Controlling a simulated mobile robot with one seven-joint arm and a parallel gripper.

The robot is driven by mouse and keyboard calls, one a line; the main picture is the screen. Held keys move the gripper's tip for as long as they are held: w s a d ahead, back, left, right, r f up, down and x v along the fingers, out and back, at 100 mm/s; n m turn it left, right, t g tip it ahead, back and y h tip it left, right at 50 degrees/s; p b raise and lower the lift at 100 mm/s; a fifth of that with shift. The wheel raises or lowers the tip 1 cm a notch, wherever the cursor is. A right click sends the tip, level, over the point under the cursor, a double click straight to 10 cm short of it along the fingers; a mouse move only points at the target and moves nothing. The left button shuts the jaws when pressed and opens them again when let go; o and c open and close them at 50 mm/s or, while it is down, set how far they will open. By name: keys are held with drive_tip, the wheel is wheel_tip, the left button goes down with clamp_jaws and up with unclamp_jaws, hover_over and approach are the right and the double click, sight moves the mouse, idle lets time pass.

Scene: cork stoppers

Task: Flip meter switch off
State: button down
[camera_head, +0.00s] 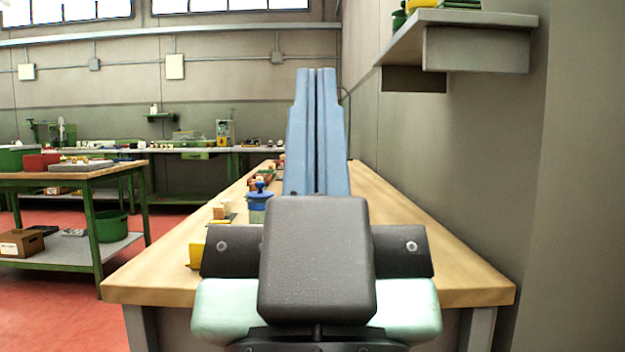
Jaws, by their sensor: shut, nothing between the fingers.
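I cannot make out a meter or its switch in this view. Parts of my own body fill the lower middle and hide the centre of the wooden workbench (420,215). On the far bench, a small upright device (224,132) with a pale and yellowish front stands against the wall, too small to identify.
A blue-lidded jar (259,204), small wooden blocks (219,211) and a yellow item (196,254) sit along the workbench's left side. Its right side is clear up to the wall. A shelf (480,20) juts out at upper right. A green-legged table (70,178) stands left across red floor.

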wheel_tip(320, 180, up, 39)
drive_tip(key=p, duration=3.6)
drive_tip(key=shift+p, duration=0.3)
drive_tip(key=shift+a, duration=0.1)
